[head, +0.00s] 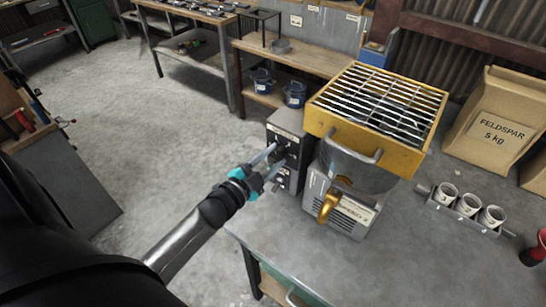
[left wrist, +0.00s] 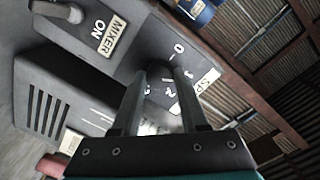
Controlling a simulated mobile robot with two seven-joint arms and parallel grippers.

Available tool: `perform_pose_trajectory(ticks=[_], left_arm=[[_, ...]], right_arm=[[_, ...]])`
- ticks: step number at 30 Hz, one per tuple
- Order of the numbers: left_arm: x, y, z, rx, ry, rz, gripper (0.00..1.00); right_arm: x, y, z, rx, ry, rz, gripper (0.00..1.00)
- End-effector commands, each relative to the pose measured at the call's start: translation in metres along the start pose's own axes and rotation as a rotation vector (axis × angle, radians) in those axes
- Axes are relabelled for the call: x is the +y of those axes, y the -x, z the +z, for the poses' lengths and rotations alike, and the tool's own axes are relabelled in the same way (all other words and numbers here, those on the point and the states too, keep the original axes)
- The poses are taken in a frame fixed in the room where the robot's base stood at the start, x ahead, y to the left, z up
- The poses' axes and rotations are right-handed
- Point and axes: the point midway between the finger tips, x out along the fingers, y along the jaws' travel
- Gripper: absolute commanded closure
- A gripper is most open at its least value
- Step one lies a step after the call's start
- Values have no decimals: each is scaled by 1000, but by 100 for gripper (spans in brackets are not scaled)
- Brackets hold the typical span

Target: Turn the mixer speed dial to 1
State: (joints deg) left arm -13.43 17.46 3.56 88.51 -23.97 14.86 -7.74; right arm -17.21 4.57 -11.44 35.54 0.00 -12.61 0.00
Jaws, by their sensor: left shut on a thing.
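The dark control box (head: 283,128) stands at the left side of the mixer (head: 340,205) on the bench. My left gripper (head: 274,154) reaches it from the left and is shut on the speed dial on its front face. In the left wrist view, both fingers of my left gripper (left wrist: 160,80) close around the dark dial (left wrist: 159,72). A "0" mark and other scale marks show around it, with a label starting "SP" beside it. The dial's pointer is hidden, so its setting cannot be read. My right gripper is not in view.
A toggle switch (left wrist: 68,12) sits near a "MIXER ON" label (left wrist: 102,37). A yellow slatted hopper (head: 375,105) tops the mixer. A rack of cups (head: 465,208) and a Feldspar bag (head: 490,120) are to the right. The bench front (head: 300,245) is clear.

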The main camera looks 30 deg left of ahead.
Motion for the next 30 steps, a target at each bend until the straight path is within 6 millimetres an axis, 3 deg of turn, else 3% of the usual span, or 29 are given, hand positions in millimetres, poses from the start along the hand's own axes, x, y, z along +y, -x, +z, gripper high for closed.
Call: perform_pose_trajectory(ticks=[11,12,19,30], left_arm=[[0,0,0,1,-2,0,100],[0,0,0,1,-2,0,52],[0,0,0,0,-2,0,27],[0,6,0,0,-1,1,27]], right_arm=[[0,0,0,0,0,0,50],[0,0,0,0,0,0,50],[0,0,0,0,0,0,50],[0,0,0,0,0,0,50]])
